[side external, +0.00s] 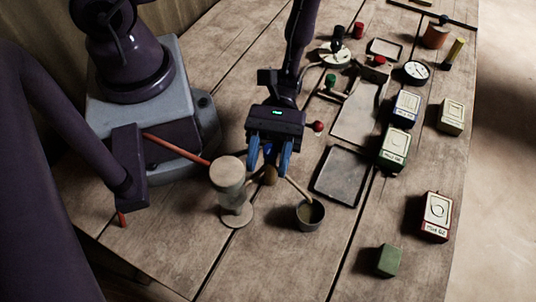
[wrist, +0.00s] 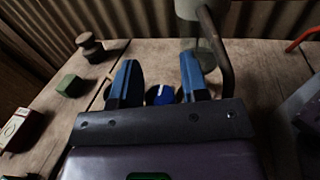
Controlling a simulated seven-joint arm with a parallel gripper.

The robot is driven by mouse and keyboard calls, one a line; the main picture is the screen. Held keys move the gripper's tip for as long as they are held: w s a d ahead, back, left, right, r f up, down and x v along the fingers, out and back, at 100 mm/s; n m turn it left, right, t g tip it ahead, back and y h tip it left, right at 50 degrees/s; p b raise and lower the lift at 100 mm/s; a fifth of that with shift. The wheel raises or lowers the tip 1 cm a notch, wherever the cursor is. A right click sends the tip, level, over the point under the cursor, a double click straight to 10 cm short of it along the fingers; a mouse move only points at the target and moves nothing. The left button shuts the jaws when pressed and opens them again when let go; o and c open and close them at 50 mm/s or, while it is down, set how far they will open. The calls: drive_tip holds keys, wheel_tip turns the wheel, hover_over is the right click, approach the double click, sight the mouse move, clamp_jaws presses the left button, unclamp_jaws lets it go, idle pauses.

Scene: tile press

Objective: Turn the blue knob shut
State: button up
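The blue knob (wrist: 160,95) shows in the wrist view as a small blue disc with a white mark, low between my two fingers. In the side external view a patch of blue (side external: 268,151) shows between the fingers, partly covered by them. My gripper (side external: 269,170) points down, its blue fingers spread apart. In the wrist view my gripper (wrist: 157,75) has visible gaps on both sides of the knob, and no finger is seen touching it. The knob's lower edge is hidden behind the gripper body.
A pale cylinder (side external: 229,176) on a round foot stands just left of my gripper, and a grey cup (side external: 309,216) stands right of it. A dark tray (side external: 341,176), labelled boxes (side external: 394,148) and a green block (side external: 389,261) lie further right. A curved brown pipe (wrist: 218,50) rises beside my finger.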

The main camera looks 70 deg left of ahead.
drive_tip(key=c, duration=0.6)
drive_tip(key=shift+m+g+y, duration=0.3)
drive_tip(key=shift+g, duration=0.1)
drive_tip(key=m+g+y, duration=0.4)
drive_tip(key=shift+s+a+g, duration=0.25)
drive_tip(key=shift+a+g, duration=0.05)
drive_tip(key=shift+g, duration=0.1)
drive_tip(key=m+g+y, duration=0.1)
drive_tip(key=m+y, duration=0.1)
drive_tip(key=m+g+y, duration=0.1)
drive_tip(key=y, duration=0.2)
drive_tip(key=m+g+y, duration=0.1)
drive_tip(key=m+y, duration=0.1)
drive_tip(key=y, duration=0.1)
drive_tip(key=shift+s+a+m, duration=0.15)
drive_tip(key=shift+a+m, duration=0.15)
drive_tip(key=shift+a, duration=0.1)
drive_tip(key=shift+y, duration=0.4)
drive_tip(key=o, duration=0.9)
